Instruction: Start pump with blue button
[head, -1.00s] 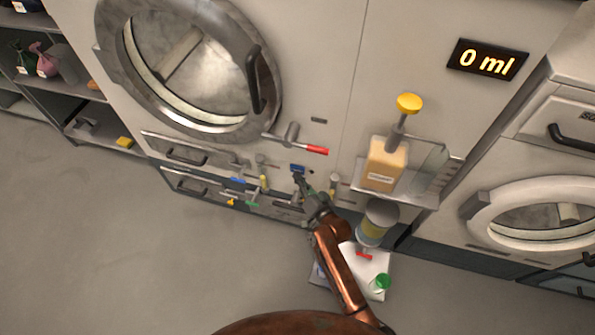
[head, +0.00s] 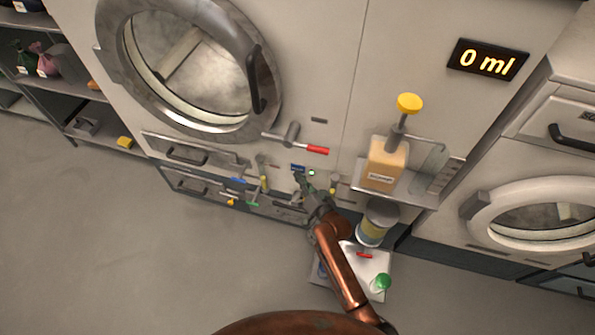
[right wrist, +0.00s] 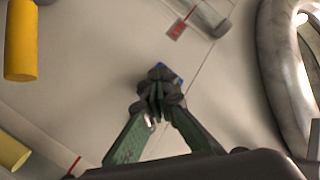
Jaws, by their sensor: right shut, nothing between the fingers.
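The blue button (head: 298,167) is on the front panel of the large washer, below the red-tipped lever. My right gripper (head: 300,178) is shut and empty, with its tips at the button. In the right wrist view the shut fingertips (right wrist: 158,80) cover most of the button, and only bits of blue (right wrist: 163,66) show around them. A small green light (head: 311,173) glows just right of the button. My left gripper is not in view.
A lever with a red tip (head: 317,150) sticks out above the button. A shelf (head: 425,197) to the right holds a yellow-topped pump bottle (head: 384,165). Coloured valve handles (head: 238,182) are to the left.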

